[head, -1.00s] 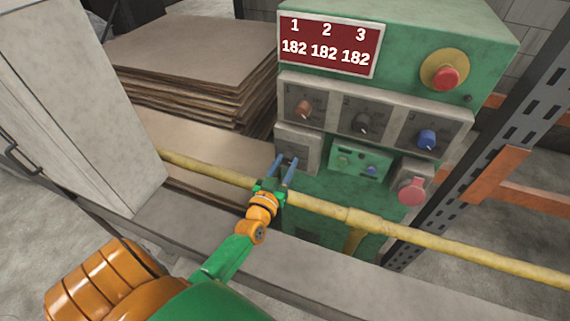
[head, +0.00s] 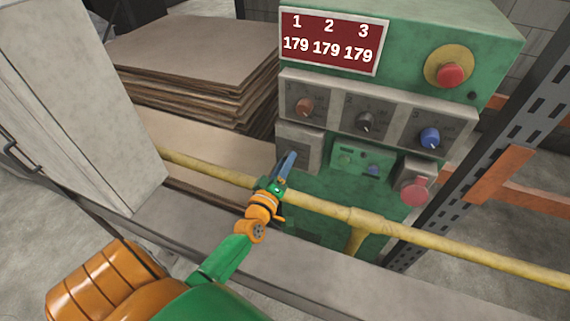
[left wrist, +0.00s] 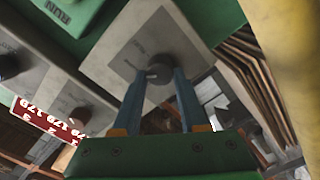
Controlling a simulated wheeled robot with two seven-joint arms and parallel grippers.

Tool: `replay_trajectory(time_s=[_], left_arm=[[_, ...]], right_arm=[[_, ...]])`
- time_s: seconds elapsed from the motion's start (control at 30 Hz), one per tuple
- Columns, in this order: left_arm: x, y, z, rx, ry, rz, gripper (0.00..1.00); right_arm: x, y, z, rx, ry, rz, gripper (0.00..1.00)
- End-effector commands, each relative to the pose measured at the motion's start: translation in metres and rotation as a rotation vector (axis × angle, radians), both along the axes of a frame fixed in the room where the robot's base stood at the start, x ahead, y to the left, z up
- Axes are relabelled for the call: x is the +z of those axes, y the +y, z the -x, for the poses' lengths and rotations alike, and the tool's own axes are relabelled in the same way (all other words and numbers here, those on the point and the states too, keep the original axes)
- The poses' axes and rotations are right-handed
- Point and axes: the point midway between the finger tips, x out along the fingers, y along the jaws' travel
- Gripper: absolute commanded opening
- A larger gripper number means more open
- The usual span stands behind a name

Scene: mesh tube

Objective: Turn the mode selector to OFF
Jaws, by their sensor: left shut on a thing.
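The mode selector is a dark round knob (left wrist: 159,70) on a light grey plate (left wrist: 130,48) in the left wrist view. Small print on the plate is too blurred to read. In the head view the plate (head: 310,145) sits at the lower left of the green control box, and the fingers hide the knob. My left gripper (head: 289,156) reaches up to it from below. Its two blue fingers are shut on the knob, one on each side, as the left wrist view (left wrist: 160,82) also shows. My right gripper is not in view.
A yellow rail (head: 405,232) runs across in front of the green box (head: 430,35), under my left gripper. Three dials, a red stop button (head: 450,75) and a lower red button (head: 414,191) are nearby. A grey cabinet (head: 70,100) stands left; stacked sheets (head: 190,60) lie behind.

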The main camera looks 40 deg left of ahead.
Motion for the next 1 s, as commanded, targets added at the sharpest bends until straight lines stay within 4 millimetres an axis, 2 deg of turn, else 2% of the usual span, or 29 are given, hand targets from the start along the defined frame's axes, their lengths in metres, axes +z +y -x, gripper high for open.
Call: replay_trajectory(time_s=[0.5, 1.0], left_arm=[[-0.002, 0.000, 0.000, -0.002, -0.106, 0.436, 0.00], [-0.002, 0.001, 0.000, -0.001, -0.156, 0.640, 0.00]], right_arm=[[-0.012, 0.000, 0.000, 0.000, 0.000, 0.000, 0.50], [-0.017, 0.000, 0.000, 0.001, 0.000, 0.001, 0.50]])
